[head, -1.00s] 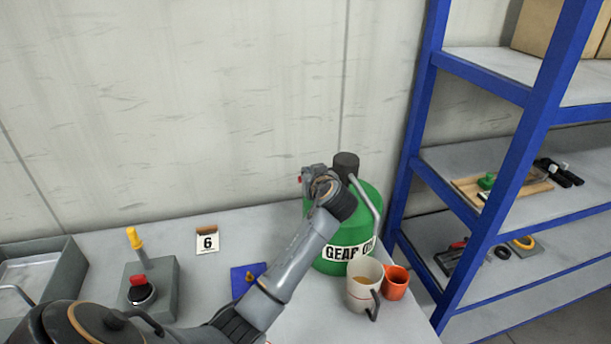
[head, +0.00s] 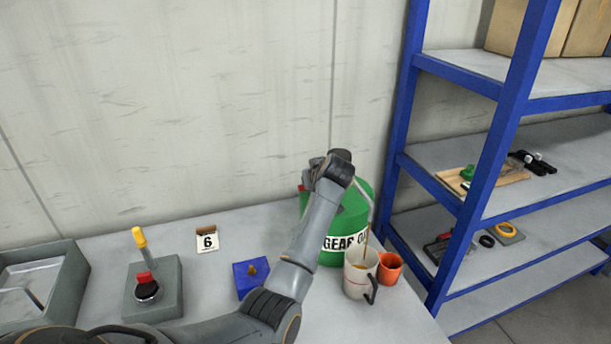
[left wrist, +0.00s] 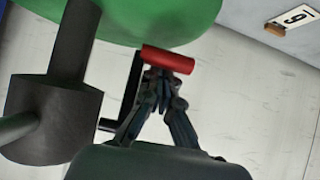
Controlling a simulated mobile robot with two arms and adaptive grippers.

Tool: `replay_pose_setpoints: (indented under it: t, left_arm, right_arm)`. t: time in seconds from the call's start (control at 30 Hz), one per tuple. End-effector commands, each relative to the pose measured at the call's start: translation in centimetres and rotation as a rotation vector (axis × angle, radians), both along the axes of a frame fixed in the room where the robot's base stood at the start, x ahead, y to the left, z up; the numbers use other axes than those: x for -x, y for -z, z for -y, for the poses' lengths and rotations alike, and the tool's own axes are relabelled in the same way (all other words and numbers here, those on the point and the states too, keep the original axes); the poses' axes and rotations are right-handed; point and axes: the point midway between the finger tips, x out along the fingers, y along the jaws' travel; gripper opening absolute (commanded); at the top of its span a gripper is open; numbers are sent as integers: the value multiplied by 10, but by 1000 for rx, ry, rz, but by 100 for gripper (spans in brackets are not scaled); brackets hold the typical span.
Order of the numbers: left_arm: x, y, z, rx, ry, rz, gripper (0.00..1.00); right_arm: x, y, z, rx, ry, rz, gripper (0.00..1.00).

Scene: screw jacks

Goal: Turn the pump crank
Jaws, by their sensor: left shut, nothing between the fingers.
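The green can labelled "GEAR O..." (head: 345,222) stands at the back right of the table, with a dark pump top (head: 341,155) and a grey spout pipe. My left gripper (head: 313,172) is at the upper left side of the can, partly hidden by my wrist. In the left wrist view, the crank's red grip (left wrist: 168,60) lies across the tips of my left gripper (left wrist: 162,78). The fingers are shut and empty, against or just beside the grip. A black crank arm (left wrist: 130,90) shows beside them. A white mug (head: 360,275) stands below the spout, with a thin brown stream above it.
An orange cup (head: 390,268) stands beside the mug. A blue block (head: 250,282), a number 6 card (head: 207,240), a grey box with red and yellow controls (head: 160,285) and a grey tray (head: 70,275) are to the left. A blue shelf rack (head: 500,120) stands right.

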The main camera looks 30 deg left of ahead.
Motion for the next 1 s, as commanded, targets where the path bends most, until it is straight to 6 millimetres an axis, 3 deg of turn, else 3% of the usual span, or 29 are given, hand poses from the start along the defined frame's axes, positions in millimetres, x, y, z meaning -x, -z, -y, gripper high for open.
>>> replay_pose_setpoints:
  t: [0.17,0.53,1.0]
  left_arm:
    - [3,5,4,2,1,-5,0]
    - [5,4,6,0,0,-3,0]
    - [6,4,6,0,0,-2,0]
  right_arm:
    - [-14,-3,-1,-3,0,22,0]
    - [6,-3,0,1,0,-8,0]
    - [2,-3,4,5,-1,-2,0]
